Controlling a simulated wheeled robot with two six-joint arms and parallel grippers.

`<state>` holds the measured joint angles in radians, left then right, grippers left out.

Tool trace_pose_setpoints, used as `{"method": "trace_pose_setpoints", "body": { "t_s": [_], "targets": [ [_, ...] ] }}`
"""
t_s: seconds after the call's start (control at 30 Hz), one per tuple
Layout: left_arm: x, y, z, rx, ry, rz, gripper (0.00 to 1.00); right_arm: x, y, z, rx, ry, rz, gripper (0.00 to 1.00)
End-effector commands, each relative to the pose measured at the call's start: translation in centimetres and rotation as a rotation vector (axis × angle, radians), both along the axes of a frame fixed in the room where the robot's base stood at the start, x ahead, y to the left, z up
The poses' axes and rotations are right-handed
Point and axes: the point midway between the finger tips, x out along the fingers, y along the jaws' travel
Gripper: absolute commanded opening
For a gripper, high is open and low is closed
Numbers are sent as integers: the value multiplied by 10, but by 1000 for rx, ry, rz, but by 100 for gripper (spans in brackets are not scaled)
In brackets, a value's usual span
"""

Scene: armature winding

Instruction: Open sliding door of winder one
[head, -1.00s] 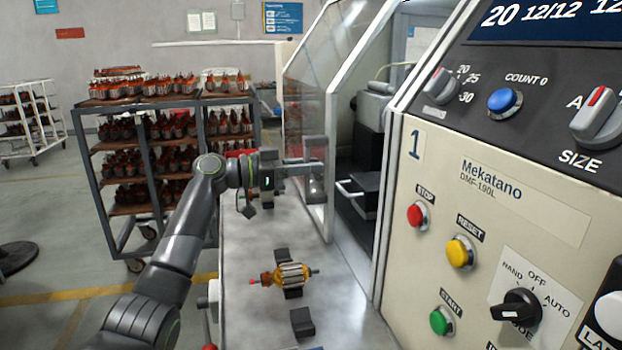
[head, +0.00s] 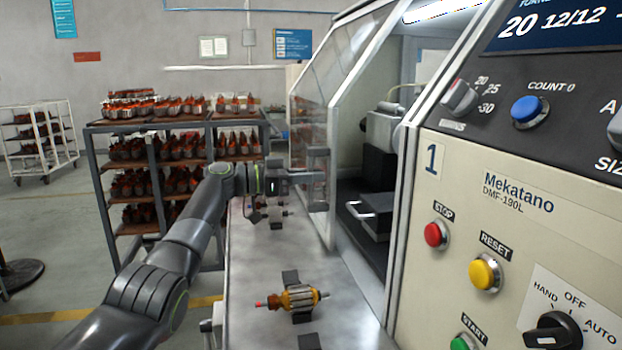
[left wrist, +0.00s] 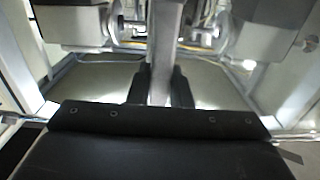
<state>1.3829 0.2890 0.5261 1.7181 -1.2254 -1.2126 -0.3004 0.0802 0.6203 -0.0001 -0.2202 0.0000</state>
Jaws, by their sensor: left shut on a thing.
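The sliding door (head: 308,150) of winder one is a clear panel in a white frame, at the centre of the head view. It stands partly slid to the far side, with a wide gap between its near edge and the machine's front post, so the inside shows. My left gripper (head: 318,178) is at the door's outer face. In the left wrist view its two dark fingers (left wrist: 160,88) are shut around a vertical light bar (left wrist: 162,50), which appears to be the door's handle. The exact contact is partly hidden in the head view. My right gripper is not in view.
The control panel (head: 510,200) marked 1 fills the right side. A grey bench ledge (head: 262,255) below the door bears an armature (head: 295,298) on dark supports and another farther back (head: 268,212). A rack of armatures (head: 95,195) stands behind my left arm.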

Motion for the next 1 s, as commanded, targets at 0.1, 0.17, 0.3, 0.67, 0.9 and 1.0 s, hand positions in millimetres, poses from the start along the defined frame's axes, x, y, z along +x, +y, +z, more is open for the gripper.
{"method": "trace_pose_setpoints", "body": {
  "t_s": [0.1, 0.17, 0.3, 0.67, 0.9, 1.0],
  "targets": [
    [1, 1, 0, 1, 0, 0, 0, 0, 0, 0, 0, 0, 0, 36],
    [1, 1, 0, 1, 0, 0, 0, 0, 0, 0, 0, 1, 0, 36],
    [1, 1, 0, 1, 0, 0, 0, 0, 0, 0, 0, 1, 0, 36],
    [1, 0, 0, 1, 0, 0, 40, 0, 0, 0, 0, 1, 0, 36],
    [0, 2, -1, 1, 0, 1, 40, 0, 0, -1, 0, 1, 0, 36],
    [-1, 9, -2, 0, -1, 2, 40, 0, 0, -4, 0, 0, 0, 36]
  ]
}}
